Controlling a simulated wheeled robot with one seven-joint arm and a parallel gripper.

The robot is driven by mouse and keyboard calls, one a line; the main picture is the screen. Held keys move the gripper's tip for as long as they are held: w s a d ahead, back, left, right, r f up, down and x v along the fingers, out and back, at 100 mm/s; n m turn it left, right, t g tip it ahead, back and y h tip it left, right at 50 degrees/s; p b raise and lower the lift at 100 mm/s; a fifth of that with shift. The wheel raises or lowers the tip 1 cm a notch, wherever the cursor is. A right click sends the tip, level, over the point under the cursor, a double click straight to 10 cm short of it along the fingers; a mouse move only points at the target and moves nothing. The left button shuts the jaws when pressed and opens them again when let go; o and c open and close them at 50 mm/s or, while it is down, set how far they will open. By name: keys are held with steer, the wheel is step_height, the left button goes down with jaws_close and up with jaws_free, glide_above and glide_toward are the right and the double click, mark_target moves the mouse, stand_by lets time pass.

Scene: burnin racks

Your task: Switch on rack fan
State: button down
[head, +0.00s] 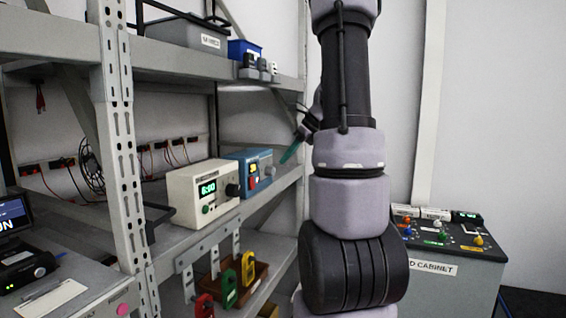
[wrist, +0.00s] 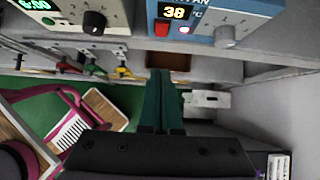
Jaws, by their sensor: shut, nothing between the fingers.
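The rack fan unit is a blue box (head: 237,156) on the middle shelf, to the right of a cream box. In the wrist view its front (wrist: 200,42) is at the top edge, partly cut off. It has a lit display (wrist: 174,12) reading 38, a red button (wrist: 161,28), a small pale lamp (wrist: 185,30) and a grey knob (wrist: 226,37). My gripper (head: 284,159) has teal fingers and is near the front right of the blue box. In the wrist view the fingers (wrist: 164,74) are shut and empty, pointing below the panel; contact cannot be told.
The cream box (head: 203,192) with a green display and black knob stands left of the fan unit. A rack post (head: 118,130) rises at left. Coloured padlocks (head: 229,288) hang below the shelf. A grey cabinet (head: 450,290) stands at right.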

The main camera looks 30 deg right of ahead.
mark_target(252, 183)
steer(key=shift+f, duration=0.15)
steer(key=shift+s+d+f, duration=0.15)
steer(key=shift+s+f, duration=0.05)
steer(key=shift+f, duration=0.35)
steer(key=w+a+r+x, duration=0.1)
steer(key=x, duration=1.2)
steer(key=shift+w+a+r, duration=0.25)
steer(key=shift+w+r, duration=0.15)
steer(key=shift+r, duration=0.05)
